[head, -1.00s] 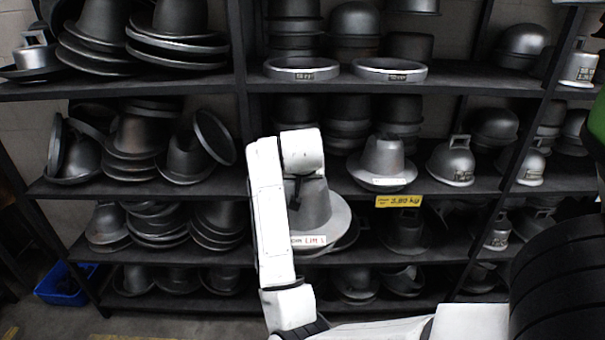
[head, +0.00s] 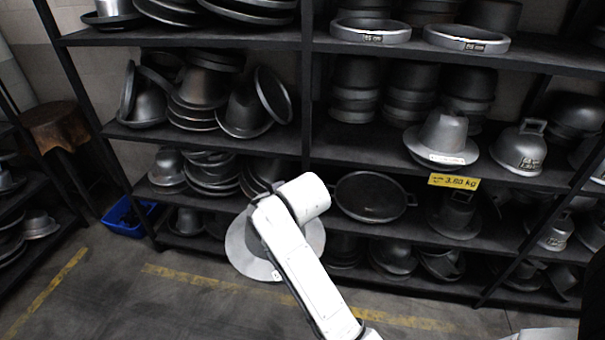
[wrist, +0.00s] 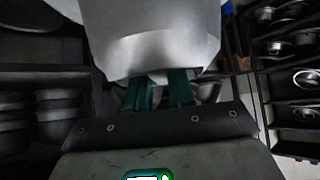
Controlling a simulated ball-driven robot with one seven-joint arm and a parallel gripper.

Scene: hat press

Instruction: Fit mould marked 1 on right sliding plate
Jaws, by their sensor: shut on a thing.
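A grey metal mould with a wide round brim (head: 243,250) hangs behind my white arm in the head view, in front of the lower shelves. The arm covers its middle, and no mark can be read on it. In the wrist view the held mould (wrist: 150,45) shows as a smooth grey metal surface at the top. My gripper (wrist: 157,84), with green fingers, is shut at the lower edge of this metal; the exact grip is partly hidden. In the head view the gripper is hidden behind the arm. No press or sliding plate shows in these frames.
A dark rack (head: 235,142) holds several stacked moulds and rings. A yellow weight label (head: 453,181) is on one shelf edge. A blue bin (head: 128,216) and a brown stool (head: 58,128) stand left. The floor (head: 110,290) at lower left is clear.

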